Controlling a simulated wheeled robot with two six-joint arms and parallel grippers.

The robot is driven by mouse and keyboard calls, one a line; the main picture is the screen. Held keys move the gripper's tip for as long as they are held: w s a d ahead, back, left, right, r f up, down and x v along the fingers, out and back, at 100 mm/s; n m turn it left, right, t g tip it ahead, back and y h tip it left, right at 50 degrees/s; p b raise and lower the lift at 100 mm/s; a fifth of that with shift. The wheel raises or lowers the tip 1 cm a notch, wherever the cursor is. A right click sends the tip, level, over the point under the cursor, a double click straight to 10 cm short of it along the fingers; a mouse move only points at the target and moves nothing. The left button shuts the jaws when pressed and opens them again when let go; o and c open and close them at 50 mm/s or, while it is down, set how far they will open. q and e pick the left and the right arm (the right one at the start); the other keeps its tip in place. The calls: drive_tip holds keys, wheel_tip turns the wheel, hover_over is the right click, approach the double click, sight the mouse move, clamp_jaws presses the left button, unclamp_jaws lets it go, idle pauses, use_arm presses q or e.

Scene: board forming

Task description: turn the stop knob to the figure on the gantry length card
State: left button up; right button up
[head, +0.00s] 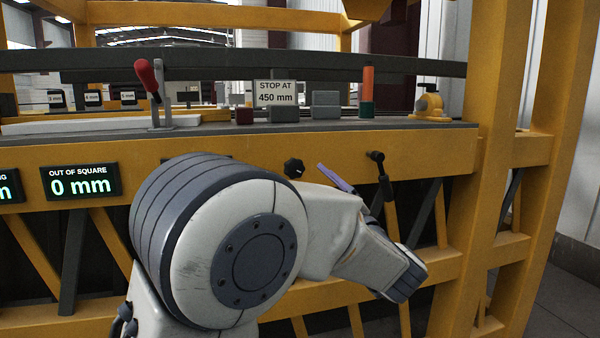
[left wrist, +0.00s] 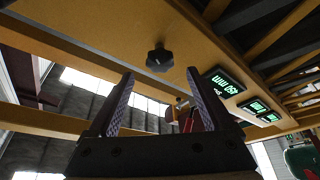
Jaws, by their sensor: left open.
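The stop knob (head: 294,168) is black and lobed, on the front of the yellow gantry beam. In the left wrist view the knob (left wrist: 160,60) shows just beyond the gap between my fingertips, apart from them. The length card (head: 275,93) on the ledge reads "STOP AT 450 mm". My left gripper (left wrist: 160,77) is open, its two purple-padded fingers wide apart with nothing between them. In the head view one purple pad shows right of the knob, and my forearm hides part of the beam below. My right gripper is in neither view.
A black crank handle (head: 377,172) sticks out right of the knob. A display (head: 80,183) reads "OUT OF SQUARE 0 mm". A lit display (left wrist: 224,83) beside the knob is upside down and hard to read. A red-knobbed lever (head: 150,80) and an orange-green cylinder (head: 367,92) stand on the ledge.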

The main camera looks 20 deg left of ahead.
use_arm(q)
drive_tip(key=shift+v, duration=1.5)
